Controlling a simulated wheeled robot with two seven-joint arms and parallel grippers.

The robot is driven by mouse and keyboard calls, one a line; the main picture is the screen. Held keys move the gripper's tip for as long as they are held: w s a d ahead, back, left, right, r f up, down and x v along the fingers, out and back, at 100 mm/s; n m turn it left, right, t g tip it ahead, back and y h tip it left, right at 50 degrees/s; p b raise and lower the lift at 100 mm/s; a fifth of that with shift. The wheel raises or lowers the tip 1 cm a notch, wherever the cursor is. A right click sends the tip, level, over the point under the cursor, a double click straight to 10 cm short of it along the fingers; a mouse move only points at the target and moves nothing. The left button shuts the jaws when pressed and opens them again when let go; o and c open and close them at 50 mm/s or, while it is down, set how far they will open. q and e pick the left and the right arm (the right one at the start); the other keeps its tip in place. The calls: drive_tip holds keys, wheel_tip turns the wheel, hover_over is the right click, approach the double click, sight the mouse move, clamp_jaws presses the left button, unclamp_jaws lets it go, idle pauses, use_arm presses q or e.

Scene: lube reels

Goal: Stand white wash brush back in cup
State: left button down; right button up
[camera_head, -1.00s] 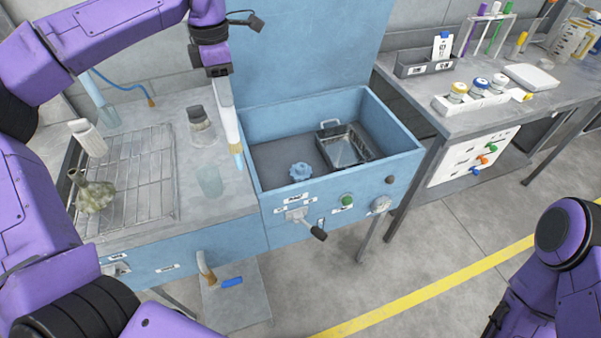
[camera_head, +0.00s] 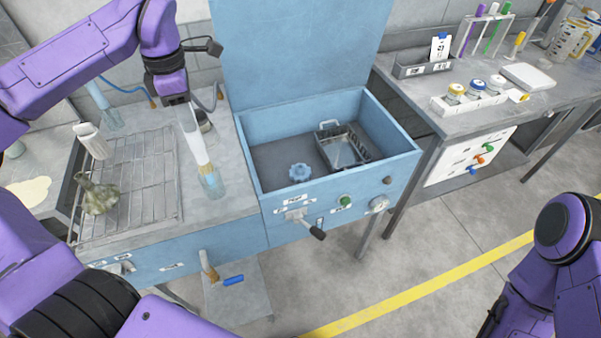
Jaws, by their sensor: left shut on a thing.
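The white wash brush (camera_head: 193,130), with a pale handle and tan bristles pointing down, hangs nearly upright below my left gripper (camera_head: 185,104). The gripper is shut on the brush's upper end. The clear bluish cup (camera_head: 212,185) stands on the grey worktop near the blue basin's left wall. The bristles overlap the cup's mouth in the picture; I cannot tell whether they are inside it or just above or behind it. Only my right arm shows at the lower right; its gripper is out of view.
A dark-capped jar (camera_head: 204,121) stands just behind the brush. To the left are a wire rack (camera_head: 150,190), a mottled flask (camera_head: 97,193), a white ribbed container (camera_head: 92,140) and another cup holding a light blue brush (camera_head: 99,96). The blue basin (camera_head: 250,172) lies right.

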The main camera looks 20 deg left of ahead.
sight(198, 145)
use_arm(q)
wheel_tip(198, 145, down, 7)
drive_tip(key=b, duration=0.4)
drive_tip(key=shift+f, duration=0.5)
drive_tip(key=shift+f+b, duration=0.35)
drive_tip(key=shift+f, duration=0.2)
drive_tip(key=c, duration=0.7)
unclamp_jaws()
wheel_tip(198, 145, up, 10)
drive_tip(key=shift+r+b, duration=0.25)
drive_tip(key=shift+b, duration=0.3)
